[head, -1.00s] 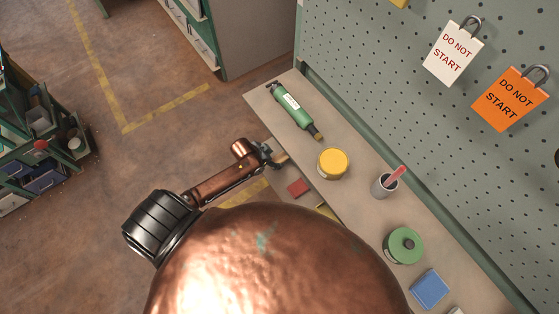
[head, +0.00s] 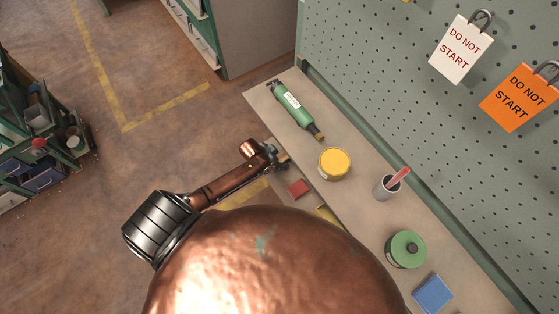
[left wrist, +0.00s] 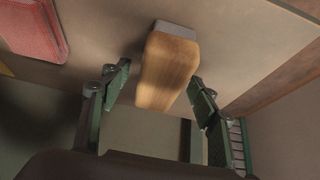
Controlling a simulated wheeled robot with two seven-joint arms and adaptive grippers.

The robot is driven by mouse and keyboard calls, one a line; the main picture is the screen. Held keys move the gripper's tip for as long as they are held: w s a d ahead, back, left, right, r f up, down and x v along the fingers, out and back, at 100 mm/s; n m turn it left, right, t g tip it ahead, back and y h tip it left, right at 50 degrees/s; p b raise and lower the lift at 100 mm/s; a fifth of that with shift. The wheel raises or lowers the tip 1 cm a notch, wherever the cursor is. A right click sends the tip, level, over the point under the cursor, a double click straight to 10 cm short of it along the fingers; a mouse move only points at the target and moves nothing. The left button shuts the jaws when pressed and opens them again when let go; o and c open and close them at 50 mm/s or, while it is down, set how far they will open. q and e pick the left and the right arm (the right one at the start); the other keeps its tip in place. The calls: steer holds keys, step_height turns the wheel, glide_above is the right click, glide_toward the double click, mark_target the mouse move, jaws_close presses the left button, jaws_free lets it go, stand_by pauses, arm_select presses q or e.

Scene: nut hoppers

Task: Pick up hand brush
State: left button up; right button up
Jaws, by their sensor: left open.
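In the left wrist view, what looks like the hand brush shows as a tapered wooden handle (left wrist: 167,72) with a grey end piece (left wrist: 175,29), at the edge of the bench. My left gripper (left wrist: 158,98) is open, one finger on each side of the wood, with gaps visible on both sides. In the head view my left gripper (head: 276,158) is at the bench's near edge and covers most of the brush. I cannot tell the bristles. My right gripper is not in view.
A red block (head: 298,188) lies close to my left gripper, also in the left wrist view (left wrist: 30,28). Along the bench (head: 340,204) are a green tool (head: 292,104), a yellow-lidded tin (head: 334,163), a grey cup (head: 385,187), a green tin (head: 406,249) and a blue block (head: 432,293). A pegboard (head: 400,90) rises behind.

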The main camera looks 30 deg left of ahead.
mark_target(282, 156)
arm_select(q)
steer(key=shift+f, duration=0.15)
stand_by(0.3)
steer(key=shift+c, duration=0.7)
steer(key=c, duration=1.3)
steer(key=shift+r, duration=0.4)
step_height(282, 156, up, 3)
steer(key=shift+r+p, duration=0.1)
steer(key=shift+p, duration=0.4)
steer(key=v, duration=0.2)
steer(key=p+v, duration=0.1)
steer(key=v, duration=0.2)
steer(key=s+p+v, duration=0.1)
steer(key=v, duration=0.1)
steer(key=shift+s+a, duration=0.1)
steer(key=shift+a, duration=0.2)
steer(key=s+a+r, duration=0.1)
steer(key=s, duration=0.1)
steer(key=s+a+r+p, duration=0.1)
steer(key=s, duration=0.2)
steer(key=s+a+r, duration=0.1)
steer(key=s, duration=0.2)
steer(key=shift+s+a+r+p, duration=0.2)
steer(key=shift+p, duration=0.15)
